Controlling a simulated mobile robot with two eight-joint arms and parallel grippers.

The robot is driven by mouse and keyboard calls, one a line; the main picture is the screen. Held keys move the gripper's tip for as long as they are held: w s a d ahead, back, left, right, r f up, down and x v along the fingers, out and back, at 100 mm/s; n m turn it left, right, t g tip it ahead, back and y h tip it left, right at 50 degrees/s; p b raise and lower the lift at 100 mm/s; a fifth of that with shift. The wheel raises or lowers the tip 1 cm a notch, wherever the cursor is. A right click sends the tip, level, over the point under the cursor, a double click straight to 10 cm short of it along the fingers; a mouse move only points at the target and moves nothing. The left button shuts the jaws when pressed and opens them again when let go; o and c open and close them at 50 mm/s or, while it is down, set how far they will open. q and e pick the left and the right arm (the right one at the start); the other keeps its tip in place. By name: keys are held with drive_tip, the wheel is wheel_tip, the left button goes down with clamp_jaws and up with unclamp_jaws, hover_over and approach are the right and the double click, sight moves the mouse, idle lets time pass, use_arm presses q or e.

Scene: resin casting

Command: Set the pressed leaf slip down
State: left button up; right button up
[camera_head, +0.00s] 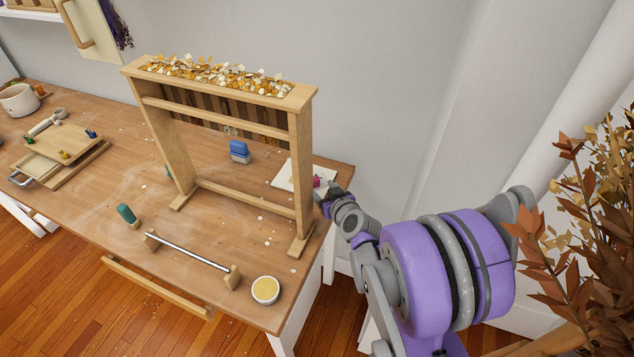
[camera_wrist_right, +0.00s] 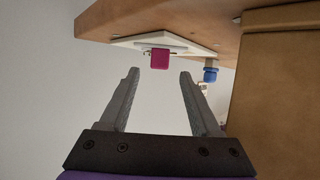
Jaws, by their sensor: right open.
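A flat white sheet (camera_head: 287,176) lies at the right back edge of the wooden table (camera_head: 110,168). A small magenta piece (camera_head: 319,182) is at its near right corner; I cannot tell for sure which of these is the leaf slip. In the right wrist view the magenta piece (camera_wrist_right: 159,59) shows at the edge of the white sheet (camera_wrist_right: 190,45). My right gripper (camera_wrist_right: 160,73) is open, its fingertips just short of the magenta piece with nothing between them. In the head view the gripper (camera_head: 324,194) is small and partly hidden. My left gripper is not in view.
A tall wooden frame (camera_head: 216,91) topped with gold flakes stands just left of the sheet. A blue block (camera_head: 239,151), a green-topped piece (camera_head: 127,215), a metal rod (camera_head: 190,250) on supports and a yellow-filled bowl (camera_head: 265,290) are on the table. A dried plant (camera_head: 590,200) is at right.

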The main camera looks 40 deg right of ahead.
drive_tip(key=v, duration=0.6)
drive_tip(key=shift+s+p, duration=0.1)
drive_tip(key=shift+p, duration=0.25)
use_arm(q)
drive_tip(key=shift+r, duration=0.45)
